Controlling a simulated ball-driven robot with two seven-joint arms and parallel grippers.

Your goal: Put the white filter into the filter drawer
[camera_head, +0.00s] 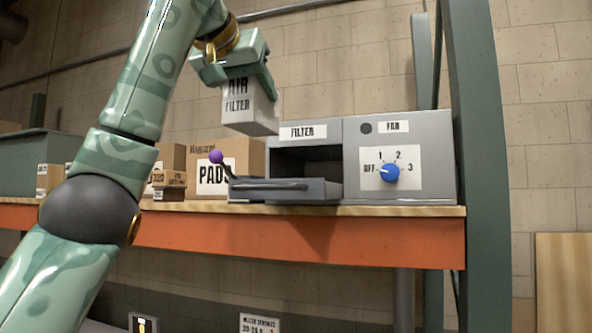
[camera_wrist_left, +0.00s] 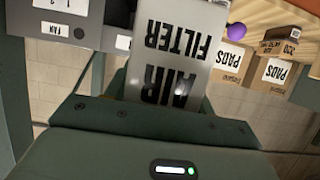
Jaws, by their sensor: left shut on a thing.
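The white filter (camera_head: 247,105), a box lettered AIR FILTER, is held in my left gripper (camera_head: 262,80) above the shelf. The gripper is shut on the filter's upper part. The filter hangs slightly tilted, above and a little left of the filter drawer (camera_head: 290,190), and apart from it. The drawer is pulled out from the grey housing under the FILTER label, and its inside is mostly hidden by its front. In the left wrist view the filter (camera_wrist_left: 178,50) fills the middle, its lettering upside down. My right gripper does not show.
The grey unit has a FAN panel with a blue knob (camera_head: 390,172) to the right of the drawer. A purple ball (camera_head: 216,157) on a stick stands just left of the drawer. Cardboard PADS boxes (camera_head: 240,155) stand behind it. A green post (camera_head: 485,120) rises at the shelf's right end.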

